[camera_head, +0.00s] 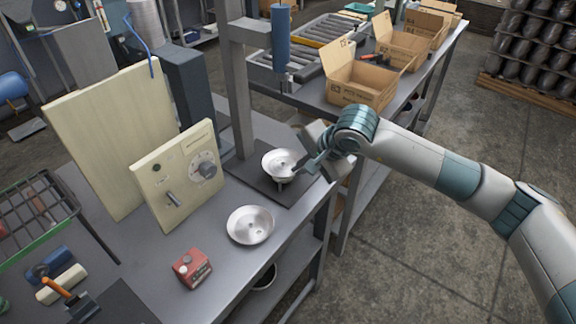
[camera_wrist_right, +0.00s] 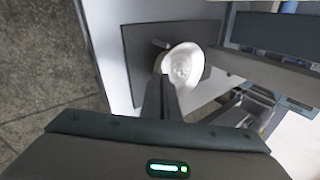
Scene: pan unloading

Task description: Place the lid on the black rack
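Two round silver metal dishes show in the head view; I cannot tell for sure which is the lid. One dish (camera_head: 281,163) is over the black base plate (camera_head: 250,183) of the upright stand, with a small dark part beneath it. The other dish (camera_head: 250,225) lies on the grey table to the front. My right gripper (camera_head: 311,166) is at the right rim of the first dish. In the wrist view its fingers (camera_wrist_right: 166,84) are close together and seem to pinch that dish's rim (camera_wrist_right: 184,85). The black wire rack (camera_head: 32,205) is at the left.
A cream control box (camera_head: 180,175) and large cream panel (camera_head: 112,135) stand between stand and rack. A red box (camera_head: 192,268) is on the table's front part. An orange-handled tool (camera_head: 57,287) lies below the rack. Cardboard boxes (camera_head: 360,84) stand at the back.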

